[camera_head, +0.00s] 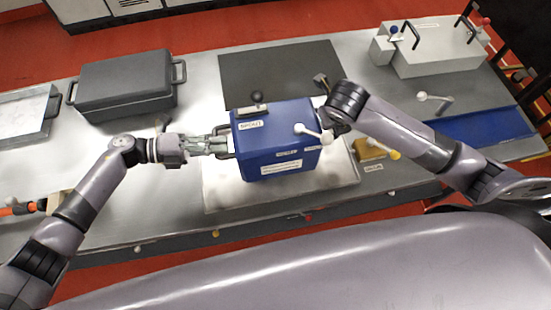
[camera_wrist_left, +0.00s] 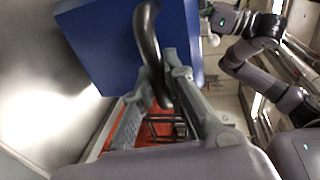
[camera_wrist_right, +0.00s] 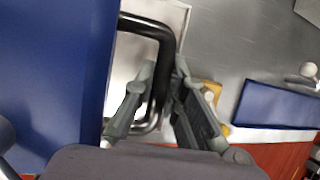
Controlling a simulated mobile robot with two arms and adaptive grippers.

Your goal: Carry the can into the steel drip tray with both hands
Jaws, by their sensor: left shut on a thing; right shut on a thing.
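The blue can (camera_head: 275,140) has white labels and a black cap on top. My left gripper (camera_head: 224,144) is shut on the can's left handle; the dark handle (camera_wrist_left: 148,40) shows between its fingers in the left wrist view. My right gripper (camera_wrist_right: 165,85) is shut on the black right handle (camera_wrist_right: 150,28) in the right wrist view; its fingers are mostly hidden in the head view. A bright, shallow square (camera_head: 225,195), seemingly the steel drip tray, lies under the can in the head view. The can appears raised over it; the exact gap is unclear.
A dark grey box (camera_head: 125,85) with side handles stands left on the bench. A black mat (camera_head: 280,65) lies behind the can. A light metal case (camera_head: 435,50) and a blue tray (camera_head: 480,128) are at the right. A small yellow block (camera_head: 370,150) sits right of the can.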

